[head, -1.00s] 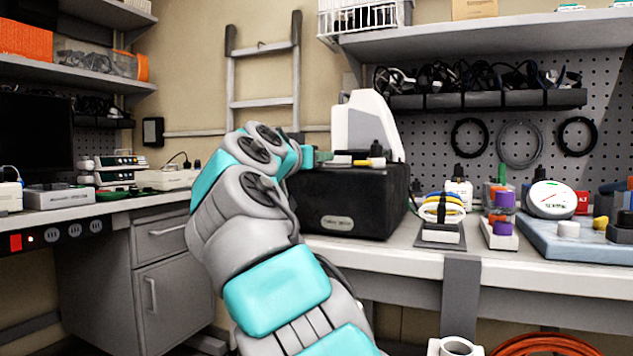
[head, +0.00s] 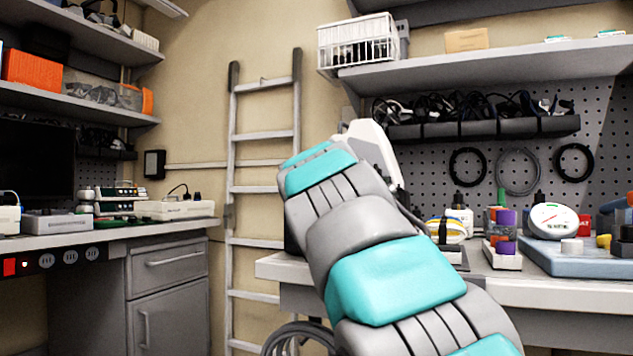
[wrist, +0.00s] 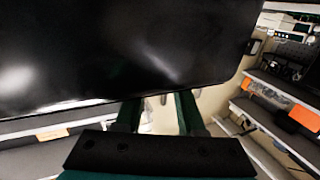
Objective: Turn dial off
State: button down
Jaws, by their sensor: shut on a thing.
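In the wrist view a large glossy black body (wrist: 110,50) fills the upper part, very close. It looks like the black box from the table. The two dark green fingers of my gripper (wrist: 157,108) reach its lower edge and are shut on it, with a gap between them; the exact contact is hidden. In the head view my arm covers my gripper and nearly all of the box. I cannot make out a dial on it.
A ladder (head: 263,190) leans behind. The left bench (head: 110,232) has small devices.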

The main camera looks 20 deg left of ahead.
jog(key=c, duration=0.5)
grip_release()
jog(key=shift+s, duration=0.1)
jog(key=v, duration=0.7)
jog(key=shift+s+d, duration=0.15)
jog(key=shift+s, duration=0.15)
dwell(0.3)
